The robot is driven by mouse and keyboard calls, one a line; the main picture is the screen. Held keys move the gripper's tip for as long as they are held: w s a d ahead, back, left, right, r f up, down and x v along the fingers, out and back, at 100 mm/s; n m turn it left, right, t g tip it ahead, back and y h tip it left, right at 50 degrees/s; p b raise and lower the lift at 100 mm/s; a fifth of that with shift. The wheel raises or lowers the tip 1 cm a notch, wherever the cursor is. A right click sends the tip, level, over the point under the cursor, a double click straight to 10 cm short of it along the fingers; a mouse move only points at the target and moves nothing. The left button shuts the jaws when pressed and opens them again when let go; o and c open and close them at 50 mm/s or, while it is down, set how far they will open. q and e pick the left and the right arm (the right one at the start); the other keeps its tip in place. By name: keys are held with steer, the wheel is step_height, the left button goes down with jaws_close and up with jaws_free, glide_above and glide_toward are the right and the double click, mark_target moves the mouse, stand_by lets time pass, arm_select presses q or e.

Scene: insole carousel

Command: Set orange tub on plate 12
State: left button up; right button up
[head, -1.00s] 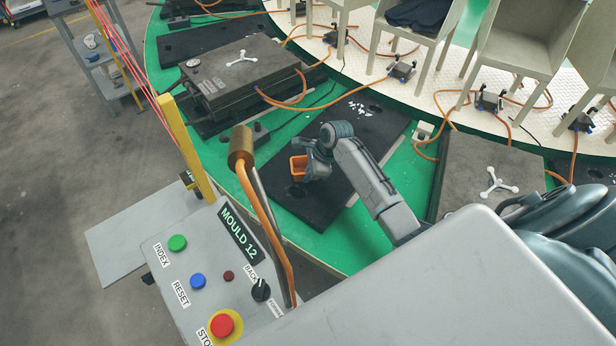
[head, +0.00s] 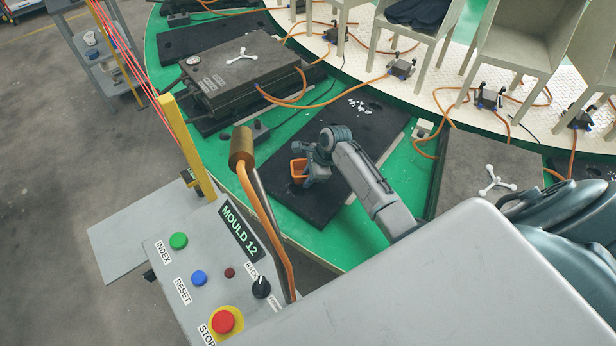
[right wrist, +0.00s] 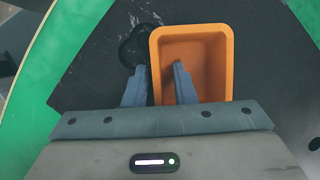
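The orange tub (head: 298,168) is over the near end of the black plate (head: 330,187) and appears to rest on it. In the right wrist view the tub (right wrist: 212,62) looks upright and empty, with the plate (right wrist: 95,75) under it. My right gripper (head: 312,174) is at the tub's side. In the right wrist view its fingers (right wrist: 160,78) are apart, one outside the tub's left wall and one inside, with gaps to the wall. No number is readable on the plate. My left gripper is out of view.
A control panel (head: 190,262) reading "MOULD 12" stands at front left, with a brass-tipped post (head: 241,148) beside the plate. A grey mould (head: 240,75) sits behind and another mould (head: 485,165) to the right. Orange hoses cross the green carousel (head: 215,155).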

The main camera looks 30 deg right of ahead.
steer(key=b+v, duration=0.1)
steer(key=v, duration=1.1)
steer(key=shift+b, duration=0.35)
